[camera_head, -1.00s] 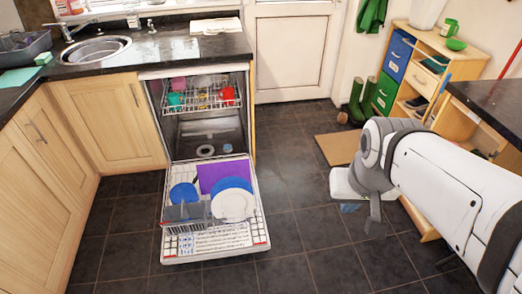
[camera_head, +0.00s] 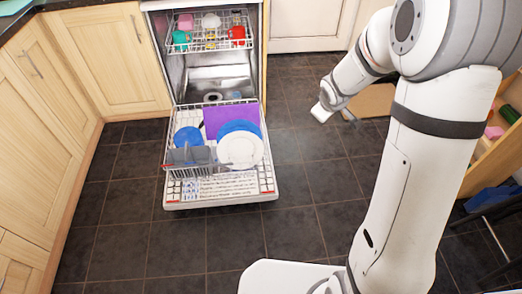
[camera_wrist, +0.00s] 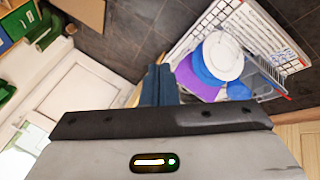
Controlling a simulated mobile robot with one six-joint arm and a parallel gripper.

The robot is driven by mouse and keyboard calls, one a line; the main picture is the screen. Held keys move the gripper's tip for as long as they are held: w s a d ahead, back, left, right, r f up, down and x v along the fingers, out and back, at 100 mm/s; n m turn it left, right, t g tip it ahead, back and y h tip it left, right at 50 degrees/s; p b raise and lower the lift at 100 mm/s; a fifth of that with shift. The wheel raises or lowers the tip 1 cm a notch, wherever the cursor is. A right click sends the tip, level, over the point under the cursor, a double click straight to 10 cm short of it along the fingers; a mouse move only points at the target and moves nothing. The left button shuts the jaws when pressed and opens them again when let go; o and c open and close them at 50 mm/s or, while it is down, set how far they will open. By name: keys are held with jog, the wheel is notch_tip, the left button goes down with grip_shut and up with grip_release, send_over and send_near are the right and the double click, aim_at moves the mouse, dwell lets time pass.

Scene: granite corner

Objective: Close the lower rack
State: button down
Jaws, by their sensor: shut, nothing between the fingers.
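The dishwasher's lower rack (camera_head: 187,116) is pulled out over the lowered door (camera_head: 225,199). It holds white and blue plates (camera_head: 240,151), a purple board (camera_head: 230,118), a blue dish (camera_head: 188,137) and a grey cutlery basket (camera_head: 190,156). My gripper (camera_head: 322,113) is to the right of the rack, apart from it, above the floor. In the wrist view its fingers (camera_wrist: 158,84) are shut and empty, and the loaded rack (camera_wrist: 209,27) shows at the upper right. The arm partly hides the right side of the head view.
The upper rack (camera_head: 210,43) with cups sits above, inside the dishwasher. Cabinets (camera_head: 108,55) stand to the left. A brown mat (camera_head: 370,100) lies behind my arm. A shelf unit (camera_head: 492,150) is at the far right. Tiled floor (camera_head: 300,165) right of the door is clear.

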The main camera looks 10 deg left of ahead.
jog(key=w+a+f+n+y+b, duration=0.1)
jog(key=w+a+f+n+b, duration=0.2)
jog(key=f, duration=0.7)
jog(key=w+a+f+n+y+b, duration=0.2)
jog(key=a+f, duration=0.2)
jog(key=f, duration=0.5)
jog(key=n+g+y+b, duration=0.25)
jog(key=n+b, duration=0.25)
jog(key=b, duration=0.4)
send_near(255, 165)
jog(key=shift+t+y, duration=0.35)
jog(key=shift+t, duration=0.1)
jog(key=shift+s+d+f+x, duration=0.1)
jog(key=shift+x, duration=0.55)
jog(key=shift+s+d+f+x, duration=0.1)
jog(key=shift+x, duration=0.6)
jog(key=shift+s+d+f+x, duration=0.1)
jog(key=shift+x, duration=0.55)
